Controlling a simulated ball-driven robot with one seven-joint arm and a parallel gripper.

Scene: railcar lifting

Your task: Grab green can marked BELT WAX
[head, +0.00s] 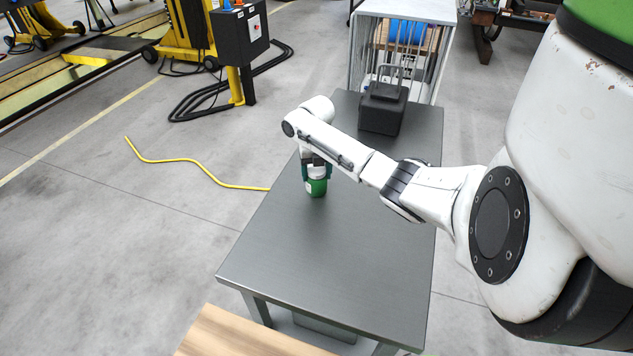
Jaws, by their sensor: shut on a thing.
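The green can (317,189) stands upright on the grey table (330,265), near its left edge. It has a white upper part and a pale label patch; any lettering is too small to read. My gripper (316,172) points down over the can from above, with its fingers around the upper part, shut on it. The can's top is hidden by the gripper. The can's base appears to be at the tabletop; I cannot tell whether it touches.
A black box with a handle (383,108) stands at the table's far end. A white-framed cage (437,50) is behind it. The near tabletop is bare. A wooden surface (245,335) is at the bottom. A yellow hose (190,160) and black cables (200,100) lie on the floor.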

